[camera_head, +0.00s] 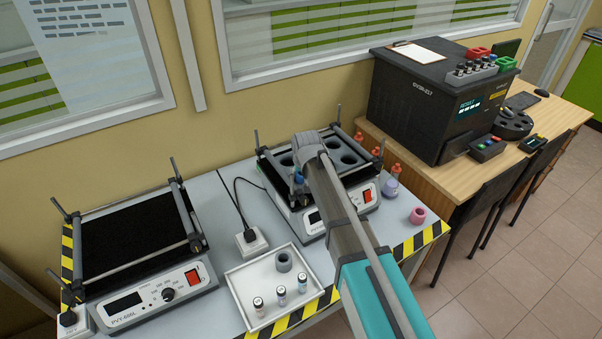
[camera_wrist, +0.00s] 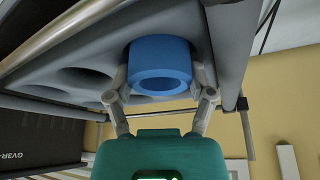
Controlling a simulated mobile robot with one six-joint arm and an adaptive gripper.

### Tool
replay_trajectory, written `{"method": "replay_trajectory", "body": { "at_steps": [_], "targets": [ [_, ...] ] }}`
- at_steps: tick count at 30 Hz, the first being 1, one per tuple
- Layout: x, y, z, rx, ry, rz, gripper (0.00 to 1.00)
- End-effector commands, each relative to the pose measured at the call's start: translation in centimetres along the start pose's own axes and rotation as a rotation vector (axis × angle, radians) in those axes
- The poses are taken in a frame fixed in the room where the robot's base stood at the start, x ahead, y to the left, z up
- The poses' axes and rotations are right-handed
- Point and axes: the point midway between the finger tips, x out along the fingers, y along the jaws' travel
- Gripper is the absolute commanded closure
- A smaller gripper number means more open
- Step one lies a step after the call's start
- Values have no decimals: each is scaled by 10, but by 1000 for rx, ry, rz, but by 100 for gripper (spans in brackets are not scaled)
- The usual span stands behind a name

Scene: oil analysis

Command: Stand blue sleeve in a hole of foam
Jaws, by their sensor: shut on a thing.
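The blue sleeve (camera_wrist: 160,82) is a short thick ring, in the middle of the wrist view. My gripper (camera_wrist: 164,76) is shut on it, with one finger on each side. A bit of blue shows beside the end of my arm in the head view (camera_head: 298,180). The dark foam (camera_head: 347,151) with round holes lies in the right shaker, and it fills the left of the wrist view (camera_wrist: 50,55). The sleeve is at the foam, over or at a hole near its edge. I cannot tell whether its end is inside the hole. My arm hides part of the foam.
Metal bars and posts of the right shaker (camera_head: 312,219) frame the foam. Orange-capped bottles (camera_head: 391,187) and a pink ring (camera_head: 417,215) stand to its right. A white tray (camera_head: 240,290) holds a grey ring and small vials. Another shaker (camera_head: 155,293) stands left.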

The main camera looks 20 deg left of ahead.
Motion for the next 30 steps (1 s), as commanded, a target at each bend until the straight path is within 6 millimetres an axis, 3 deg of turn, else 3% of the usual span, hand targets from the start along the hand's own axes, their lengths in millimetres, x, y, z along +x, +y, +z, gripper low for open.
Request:
{"method": "replay_trajectory", "body": {
  "at_steps": [1, 3, 20, 30],
  "targets": [
    [1, 0, 0, 0, 0, 0, 27],
    [0, 0, 0, 0, 0, 0, 16],
    [-3, 0, -2, 1, 0, 0, 16],
    [-27, 1, -2, 1, 0, 0, 16]
  ]
}}
